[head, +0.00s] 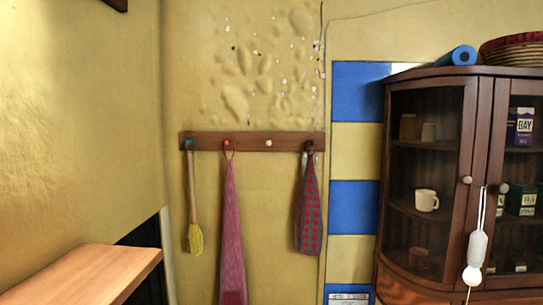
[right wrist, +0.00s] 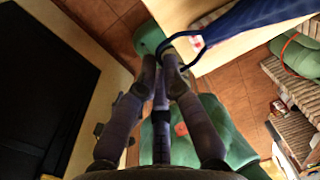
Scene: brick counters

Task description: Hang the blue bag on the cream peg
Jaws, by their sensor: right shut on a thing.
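The cream peg (head: 268,143) is on a dark wooden rail (head: 248,137) on the wall in the head view. It is bare, between the red peg (head: 229,142) and the dark peg (head: 309,146). The blue bag (right wrist: 255,22) shows only in the right wrist view, at the upper right, partly cut off by the frame edge. My right gripper (right wrist: 166,55) is shut on the dark blue loop of the bag, which arches above its fingertips. My left gripper is in neither view, and the head view shows no arm.
A yellow-ended brush (head: 194,238) hangs from the teal peg (head: 188,143). A pink towel (head: 231,235) hangs from the red peg, and a checked cloth (head: 309,215) from the dark peg. A glass cabinet (head: 432,75) stands at right; a wooden counter (head: 85,275) is lower left.

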